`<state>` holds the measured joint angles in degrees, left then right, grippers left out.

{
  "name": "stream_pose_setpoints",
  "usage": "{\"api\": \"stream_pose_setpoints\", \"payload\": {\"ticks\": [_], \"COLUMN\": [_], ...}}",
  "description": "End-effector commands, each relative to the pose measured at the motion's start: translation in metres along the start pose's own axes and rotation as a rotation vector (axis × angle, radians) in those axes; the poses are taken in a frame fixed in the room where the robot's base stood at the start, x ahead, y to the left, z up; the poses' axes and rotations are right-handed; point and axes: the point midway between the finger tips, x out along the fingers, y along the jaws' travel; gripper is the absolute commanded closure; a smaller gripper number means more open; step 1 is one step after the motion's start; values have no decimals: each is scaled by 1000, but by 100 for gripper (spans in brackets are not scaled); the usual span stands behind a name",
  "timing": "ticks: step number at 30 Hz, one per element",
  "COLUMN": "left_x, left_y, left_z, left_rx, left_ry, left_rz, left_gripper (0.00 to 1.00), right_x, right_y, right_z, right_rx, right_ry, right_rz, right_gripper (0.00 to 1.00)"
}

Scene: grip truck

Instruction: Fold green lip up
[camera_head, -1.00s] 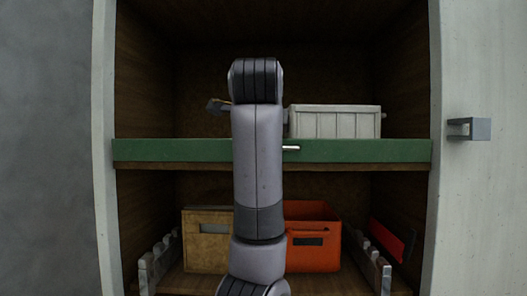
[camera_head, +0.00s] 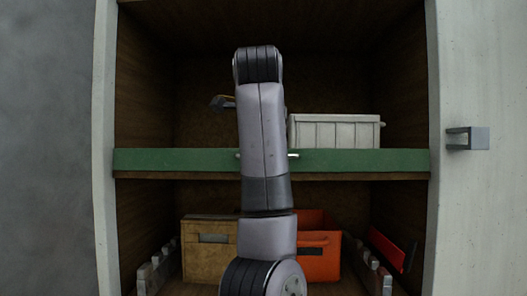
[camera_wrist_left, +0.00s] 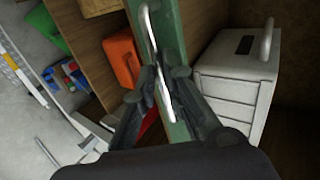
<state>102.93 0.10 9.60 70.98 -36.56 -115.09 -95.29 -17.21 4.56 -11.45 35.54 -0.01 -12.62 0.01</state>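The green lip (camera_head: 350,161) runs across the front of the cabinet's middle shelf as an upright strip facing me. A metal handle (camera_head: 294,155) is on its front, its middle hidden behind my left arm in the head view. In the left wrist view the green lip (camera_wrist_left: 172,30) and handle (camera_wrist_left: 145,25) run from the top downward. My left gripper (camera_wrist_left: 164,72) has its two dark fingers drawn together on either side of the handle and looks shut on it. My arm hides this gripper in the head view. My right gripper is not in view.
A white ribbed box (camera_head: 333,132) stands on the shelf behind the lip, at the right. Below are a tan box (camera_head: 207,258) and an orange bin (camera_head: 318,262). The cabinet's side walls bound the opening. A handle (camera_head: 468,138) sticks out on the right panel.

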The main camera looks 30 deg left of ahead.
Motion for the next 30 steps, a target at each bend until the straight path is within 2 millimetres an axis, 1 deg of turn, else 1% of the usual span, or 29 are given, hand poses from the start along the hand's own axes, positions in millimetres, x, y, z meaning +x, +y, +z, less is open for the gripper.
{"api": "stream_pose_setpoints", "payload": {"ticks": [3, 10, 14, 17, 20, 21, 24, 27, 30], "left_x": [0, 0, -6, -19, -35, -46, -68, -88, -103], "left_y": [0, 0, -1, -2, -1, -2, -1, -1, -1], "left_z": [0, 0, -1, -2, -2, -2, -2, -2, -1], "left_rx": [0, -1, -1, -2, 0, -1, 0, 1, 1], "left_ry": [0, 0, 3, 6, 8, 7, 7, 6, 4], "left_rz": [0, -2, -4, -7, -5, -7, -5, -4, -2], "left_gripper": [82, 82, 82, 82, 82, 82, 82, 82, 82], "right_x": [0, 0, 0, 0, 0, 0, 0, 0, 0], "right_y": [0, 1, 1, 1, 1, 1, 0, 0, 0], "right_z": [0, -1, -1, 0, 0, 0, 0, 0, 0], "right_rx": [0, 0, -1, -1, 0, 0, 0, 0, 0], "right_ry": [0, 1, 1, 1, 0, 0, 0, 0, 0], "right_rz": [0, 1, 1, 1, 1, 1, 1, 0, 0], "right_gripper": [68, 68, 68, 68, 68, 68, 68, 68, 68]}}
